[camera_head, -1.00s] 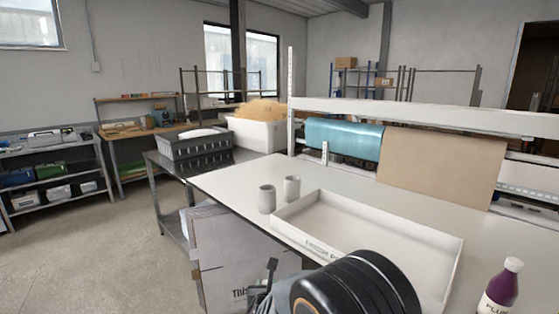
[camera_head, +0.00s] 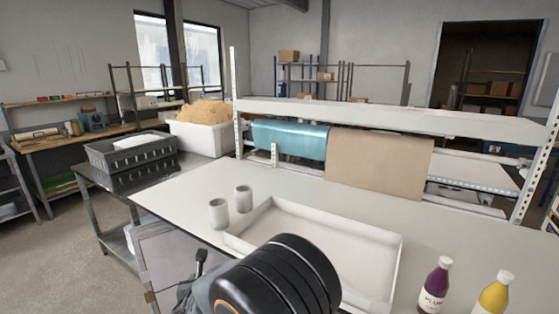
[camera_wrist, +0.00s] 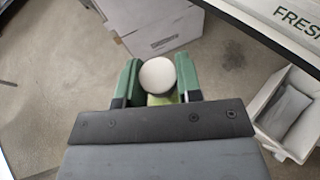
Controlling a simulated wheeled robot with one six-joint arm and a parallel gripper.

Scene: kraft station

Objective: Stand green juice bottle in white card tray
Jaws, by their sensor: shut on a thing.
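The white card tray (camera_head: 391,262) lies on the white table, in the middle of the head view. My arm covers its front left part. In the wrist view my gripper (camera_wrist: 158,80) is shut on the green juice bottle (camera_wrist: 160,100). The bottle's round white cap faces the wrist camera, between the green fingers, with a little green below it. The rest of the bottle is hidden. The floor and a cardboard box show beyond it, so it is held off the table. The head view does not show the gripper's fingers or this bottle.
A purple bottle (camera_head: 434,285) and a yellow bottle (camera_head: 494,295) stand on the table right of the tray. Two grey cups (camera_head: 219,212) stand at its left corner. A cardboard box (camera_wrist: 150,28) and a white bin (camera_wrist: 290,112) are on the floor below.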

